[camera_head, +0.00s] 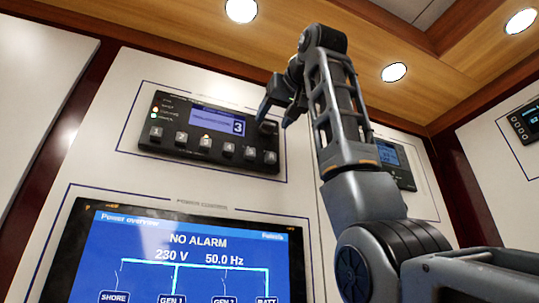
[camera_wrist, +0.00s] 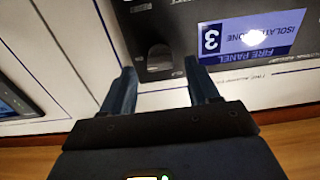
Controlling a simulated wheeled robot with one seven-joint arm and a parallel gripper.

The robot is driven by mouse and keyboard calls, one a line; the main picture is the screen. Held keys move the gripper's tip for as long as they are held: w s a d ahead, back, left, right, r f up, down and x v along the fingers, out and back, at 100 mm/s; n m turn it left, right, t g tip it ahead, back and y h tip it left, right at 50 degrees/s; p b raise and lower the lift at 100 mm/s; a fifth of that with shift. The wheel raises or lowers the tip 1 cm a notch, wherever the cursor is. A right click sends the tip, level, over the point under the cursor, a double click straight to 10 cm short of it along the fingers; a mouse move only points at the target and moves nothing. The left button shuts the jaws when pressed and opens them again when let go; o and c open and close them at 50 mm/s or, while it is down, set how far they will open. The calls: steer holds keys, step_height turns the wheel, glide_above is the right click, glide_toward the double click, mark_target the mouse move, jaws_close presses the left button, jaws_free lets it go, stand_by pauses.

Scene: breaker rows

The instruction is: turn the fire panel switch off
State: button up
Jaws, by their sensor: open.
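The fire panel (camera_head: 190,148) is a black unit on the white wall, with a small blue-white screen marked 3 and a row of numbered buttons below it. In the wrist view the panel (camera_wrist: 180,20) appears upside down, with the label "FIRE PANEL ISOLATE ZONE 3" (camera_wrist: 248,37). A dark switch knob (camera_wrist: 159,56) sits beside the label, between my fingertips in the picture. In the head view this knob (camera_head: 267,127) is at the panel's right end, partly by my fingers. My gripper (camera_head: 276,116) is open, its fingers (camera_wrist: 160,72) either side of the knob; contact cannot be told.
Below is a large power overview screen (camera_head: 185,255) reading "NO ALARM". Another small display unit (camera_head: 389,158) is partly behind my arm, and one more (camera_head: 527,120) is on the right wall. A wooden ceiling with round lamps (camera_head: 394,72) is above.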

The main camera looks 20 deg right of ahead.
mark_target(267, 127)
steer(key=shift+w+p, duration=0.35)
steer(key=shift+w, duration=1.15)
steer(key=c, duration=1)
